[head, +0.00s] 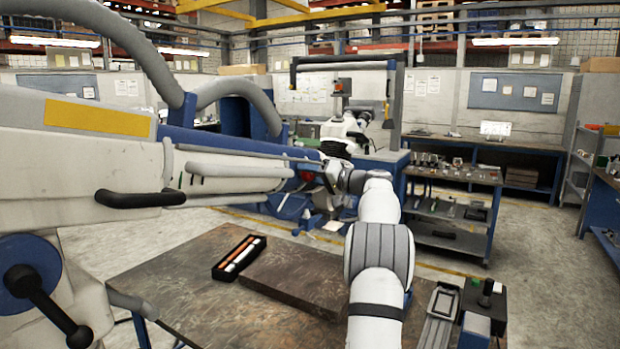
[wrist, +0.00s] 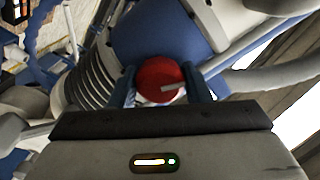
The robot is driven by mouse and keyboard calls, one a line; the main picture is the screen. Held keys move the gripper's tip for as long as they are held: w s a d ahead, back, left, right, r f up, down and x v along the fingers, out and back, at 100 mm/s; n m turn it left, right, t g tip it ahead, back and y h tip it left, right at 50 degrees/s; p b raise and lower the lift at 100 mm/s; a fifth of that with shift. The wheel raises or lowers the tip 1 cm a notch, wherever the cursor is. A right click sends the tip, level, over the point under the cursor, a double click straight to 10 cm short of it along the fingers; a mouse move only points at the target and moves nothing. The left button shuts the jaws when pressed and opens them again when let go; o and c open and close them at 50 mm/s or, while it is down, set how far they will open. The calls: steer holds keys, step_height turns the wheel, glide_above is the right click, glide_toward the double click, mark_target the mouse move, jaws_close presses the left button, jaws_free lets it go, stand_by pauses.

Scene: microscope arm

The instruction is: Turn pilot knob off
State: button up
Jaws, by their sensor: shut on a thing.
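The pilot knob (wrist: 158,82) is a round red knob with a grey bar on its face. The bar lies nearly level, tilted slightly. The knob sits on a blue part of the big machine arm. In the wrist view my gripper (wrist: 163,88) has its two blue fingers on either side of the knob, shut on it. In the head view a small red spot (head: 307,175) shows on the machine arm beside my wrist. My gripper's fingers are too small and hidden to make out there.
The large white and blue machine arm (head: 100,140) with grey hoses fills the left. A worktable (head: 220,315) below holds a black tray (head: 239,258) and a brown slab (head: 295,275). A joystick box (head: 484,300) stands at the front right. Open floor lies at the right.

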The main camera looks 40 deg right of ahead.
steer(key=m+p, duration=0.1)
steer(key=m, duration=0.4)
steer(key=shift+r+m, duration=0.1)
steer(key=shift+m, duration=0.2)
steer(key=shift+m+p, duration=0.75)
steer(key=shift+m, duration=1.25)
steer(key=o, duration=1)
steer(key=b+v, duration=0.2)
steer(key=v, duration=0.6)
steer(key=shift+b, duration=0.35)
